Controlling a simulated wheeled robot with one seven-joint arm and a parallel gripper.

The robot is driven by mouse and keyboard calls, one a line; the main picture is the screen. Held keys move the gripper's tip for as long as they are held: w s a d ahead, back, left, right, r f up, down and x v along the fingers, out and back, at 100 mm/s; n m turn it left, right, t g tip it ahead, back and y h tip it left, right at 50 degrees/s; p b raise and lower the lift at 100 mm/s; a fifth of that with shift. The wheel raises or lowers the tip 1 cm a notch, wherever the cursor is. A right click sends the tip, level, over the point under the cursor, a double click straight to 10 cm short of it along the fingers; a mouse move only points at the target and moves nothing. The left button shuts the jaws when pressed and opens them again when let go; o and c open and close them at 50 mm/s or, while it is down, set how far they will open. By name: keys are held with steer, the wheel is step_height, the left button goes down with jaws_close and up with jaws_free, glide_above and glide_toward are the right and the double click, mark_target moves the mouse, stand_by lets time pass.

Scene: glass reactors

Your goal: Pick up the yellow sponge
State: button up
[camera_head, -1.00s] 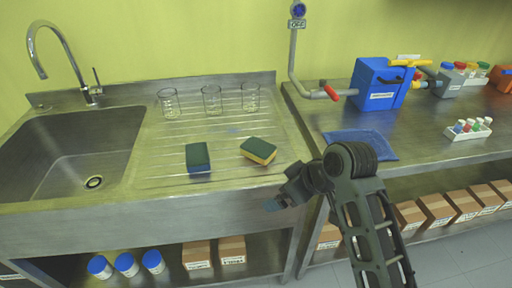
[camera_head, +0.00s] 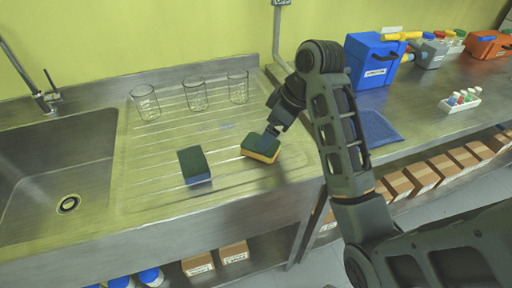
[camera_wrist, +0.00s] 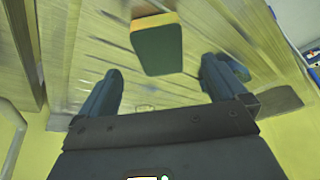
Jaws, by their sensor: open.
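The yellow sponge (camera_head: 263,154), with a dark green top, lies flat on the right part of the ribbed steel drainboard. My gripper (camera_head: 273,129) is just above its far edge, pointing down. In the wrist view the sponge (camera_wrist: 157,46) shows its green face, with a thin yellow edge at the top. It lies ahead of the open fingers and roughly between their lines (camera_wrist: 158,88). Nothing is held. A second sponge, blue with a green top (camera_head: 194,166), lies to the left on the drainboard.
Glass beakers (camera_head: 196,95) stand in a row along the back of the drainboard. The sink basin (camera_head: 60,165) is at left. On the right bench are a blue box (camera_head: 374,62), a blue mat (camera_head: 378,126) and a white rack of small bottles (camera_head: 459,103).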

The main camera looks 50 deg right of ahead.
steer(key=shift+b+x, duration=0.9)
steer(key=shift+x, duration=0.3)
steer(key=shift+b+x, duration=0.35)
steer(key=shift+x, duration=1.6)
steer(key=shift+w, duration=0.15)
steer(key=shift+f+p, duration=0.2)
steer(key=shift+p, duration=0.2)
steer(key=c, duration=1.1)
steer(key=shift+c, duration=0.2)
steer(key=shift+r, duration=0.1)
